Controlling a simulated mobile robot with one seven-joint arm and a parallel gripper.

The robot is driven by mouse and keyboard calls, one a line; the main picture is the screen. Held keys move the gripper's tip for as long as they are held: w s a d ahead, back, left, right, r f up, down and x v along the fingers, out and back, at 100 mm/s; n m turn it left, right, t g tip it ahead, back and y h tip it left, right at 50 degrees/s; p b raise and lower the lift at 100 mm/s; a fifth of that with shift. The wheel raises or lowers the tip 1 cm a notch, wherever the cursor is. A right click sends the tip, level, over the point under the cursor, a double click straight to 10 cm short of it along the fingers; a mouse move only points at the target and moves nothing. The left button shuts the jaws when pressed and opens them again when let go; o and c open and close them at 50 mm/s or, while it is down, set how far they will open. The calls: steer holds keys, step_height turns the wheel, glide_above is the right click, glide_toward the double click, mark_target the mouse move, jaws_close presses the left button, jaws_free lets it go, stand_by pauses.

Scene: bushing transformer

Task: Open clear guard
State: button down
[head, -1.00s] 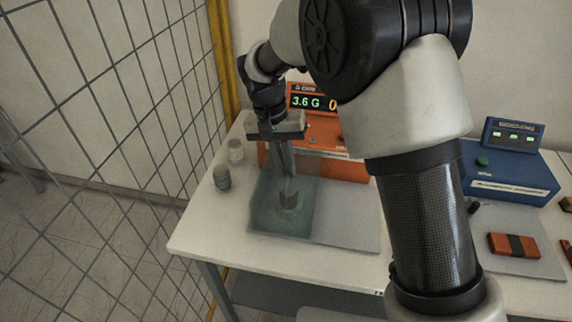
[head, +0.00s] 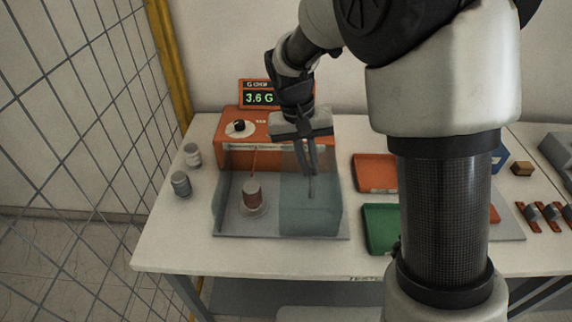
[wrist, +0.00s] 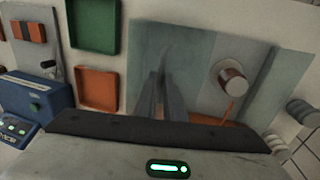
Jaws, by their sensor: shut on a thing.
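The clear guard (head: 318,218) is a see-through teal panel over the right half of the grey test bay in front of the orange tester (head: 205,158). It also shows in the wrist view (wrist: 195,45). My gripper (head: 310,178) points down at the guard, its narrow fingers shut on what looks like the guard's slim upright handle; the exact contact is hard to see. In the wrist view the fingers (wrist: 163,88) reach the same part. A grey-and-copper bushing (head: 252,190) stands upright on a round base left of the guard, uncovered, and also shows in the wrist view (wrist: 232,80).
An orange tray (head: 374,172) and a green tray (head: 380,228) lie right of the bay. A wire mesh fence (head: 75,110) runs along the left. My arm hides part of the right side.

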steer(key=shift+d+r, duration=0.1)
steer(key=shift+d, duration=0.6)
steer(key=c, duration=1.8)
jaws_free()
steer(key=shift+c, duration=0.2)
steer(key=a+r, duration=0.3)
steer(key=r, duration=1.4)
steer(key=shift+a, duration=0.2)
